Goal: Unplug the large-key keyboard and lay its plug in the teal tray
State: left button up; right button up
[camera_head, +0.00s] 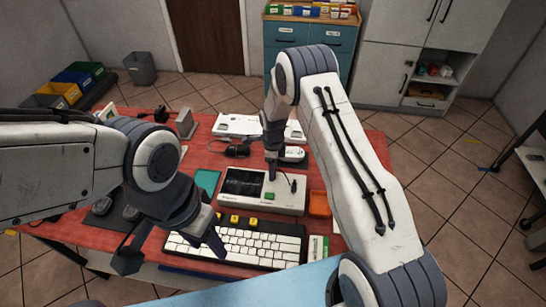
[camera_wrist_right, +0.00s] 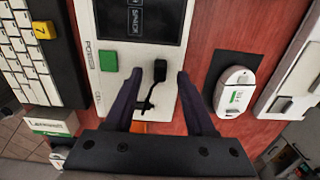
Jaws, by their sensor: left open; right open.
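The large-key keyboard (camera_head: 245,246), white-keyed with several yellow keys, lies at the table's front; its corner shows in the right wrist view (camera_wrist_right: 32,60). A white device with a dark screen and green button (camera_head: 232,197) stands behind it. A black plug with a short cable (camera_wrist_right: 160,70) is at the device's face; whether it is seated is unclear. My right gripper (camera_wrist_right: 156,80) is open above the device, fingers either side of the plug, apart from it. My left gripper (camera_head: 170,248) is open over the keyboard's left end. The teal tray (camera_head: 207,181) lies left of the device, partly hidden by my left arm.
An orange tray (camera_head: 318,204) lies right of the device. Computer mice (camera_head: 102,205) lie at left.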

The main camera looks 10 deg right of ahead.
jog(key=shift+f, duration=1.15)
grip_shut()
